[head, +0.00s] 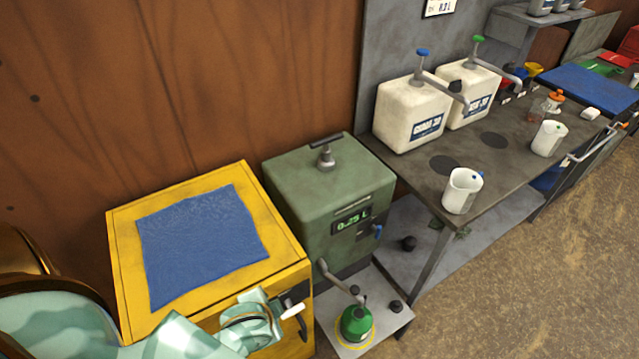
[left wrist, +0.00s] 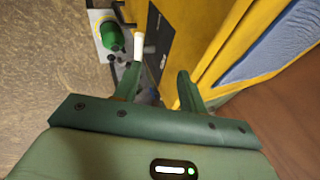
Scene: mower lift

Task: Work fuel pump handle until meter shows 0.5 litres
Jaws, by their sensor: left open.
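The green fuel pump (head: 325,195) stands between the yellow cabinet and the bench. Its T-shaped handle (head: 326,148) is on top, and its meter (head: 352,220) reads 0.25 L. Its spout (head: 338,281) reaches over a green can (head: 356,324), which stands on a low plate. The can also shows in the left wrist view (left wrist: 112,37). My left gripper (head: 284,304) is open at the yellow cabinet's front, by a white grip (head: 293,311). In the left wrist view, the white grip (left wrist: 138,46) is near one fingertip; I cannot tell whether they touch. My right gripper is out of view.
A blue cloth (head: 198,243) lies on the yellow cabinet (head: 285,255). To the right, the bench (head: 500,170) holds two white pump containers (head: 410,113), jugs (head: 462,190) and small items. A wooden wall is behind. The floor at lower right is clear.

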